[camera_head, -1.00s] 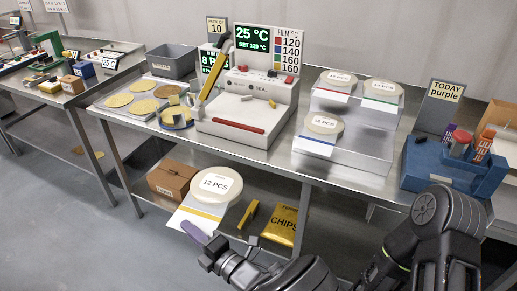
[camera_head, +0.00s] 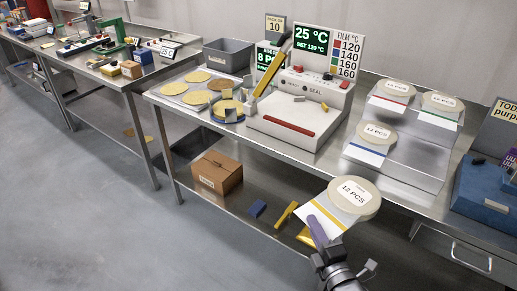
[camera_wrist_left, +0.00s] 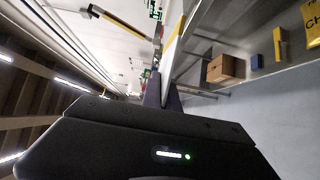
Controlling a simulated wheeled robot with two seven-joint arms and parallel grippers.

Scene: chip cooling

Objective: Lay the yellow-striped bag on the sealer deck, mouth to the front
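The yellow-striped bag (camera_head: 316,217) has a pale round top marked "12 PCS" and a yellow band. My left gripper (camera_head: 318,232), with purple fingers, is shut on its lower edge and holds it in the air in front of the table, below and right of the sealer. In the left wrist view the bag (camera_wrist_left: 173,48) shows nearly edge-on, rising from between the fingers (camera_wrist_left: 163,88). The sealer (camera_head: 262,128) is a white machine with a red bar on its empty-looking front deck and a raised yellow-and-black arm. My right gripper is out of view.
Bags with blue, red and green stripes lie on a stepped stand (camera_head: 402,169) right of the sealer. A tray of round chips (camera_head: 172,89) and a grey bin (camera_head: 226,56) are to its left. A cardboard box (camera_head: 217,174) sits on the lower shelf. A blue holder (camera_head: 482,198) stands far right.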

